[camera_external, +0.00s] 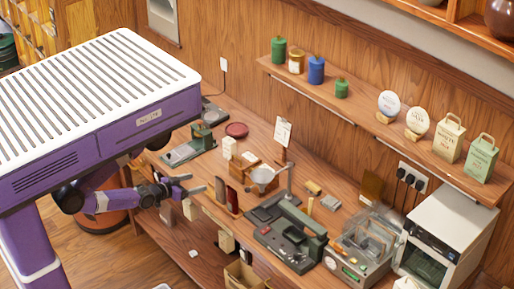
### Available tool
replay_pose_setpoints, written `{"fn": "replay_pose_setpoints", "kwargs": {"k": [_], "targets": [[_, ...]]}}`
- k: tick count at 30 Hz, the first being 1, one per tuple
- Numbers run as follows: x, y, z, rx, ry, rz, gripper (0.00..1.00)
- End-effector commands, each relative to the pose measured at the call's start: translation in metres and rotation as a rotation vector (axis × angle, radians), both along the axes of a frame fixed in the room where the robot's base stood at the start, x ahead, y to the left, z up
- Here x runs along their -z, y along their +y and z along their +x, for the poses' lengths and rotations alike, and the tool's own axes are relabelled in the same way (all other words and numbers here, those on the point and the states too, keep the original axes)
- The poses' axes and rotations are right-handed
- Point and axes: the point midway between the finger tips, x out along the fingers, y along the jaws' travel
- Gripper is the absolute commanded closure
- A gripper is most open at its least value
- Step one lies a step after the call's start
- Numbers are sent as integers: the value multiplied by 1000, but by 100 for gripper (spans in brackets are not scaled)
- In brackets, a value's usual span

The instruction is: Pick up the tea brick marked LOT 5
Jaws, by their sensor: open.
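My gripper (196,183) is open and empty at the counter's left front edge, with its fingers pointing right. Several small upright blocks stand near it: a brown one (220,189), a dark red one (232,200) and a pale one (190,209). A white upright block (229,147) stands farther back. Any of these could be a tea brick. No LOT 5 mark can be read at this size, so I cannot tell which one bears it. The fingers end just left of the brown block, apparently apart from it.
The wooden counter (265,140) also holds a dark red round dish (237,130), a metal pan (262,174), a green-grey machine (285,232) and a clear-covered device (362,245). A wall shelf (360,115) with tins and bags hangs above. An open cardboard box (243,275) sits below.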

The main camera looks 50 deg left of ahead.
Motion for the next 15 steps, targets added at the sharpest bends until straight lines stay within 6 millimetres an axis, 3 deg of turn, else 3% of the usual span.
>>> {"fn": "replay_pose_setpoints", "kwargs": {"k": [8,15], "targets": [[-2,-1,4,3,-3,-5,24],[-12,0,44,-4,-9,-75,24]]}}
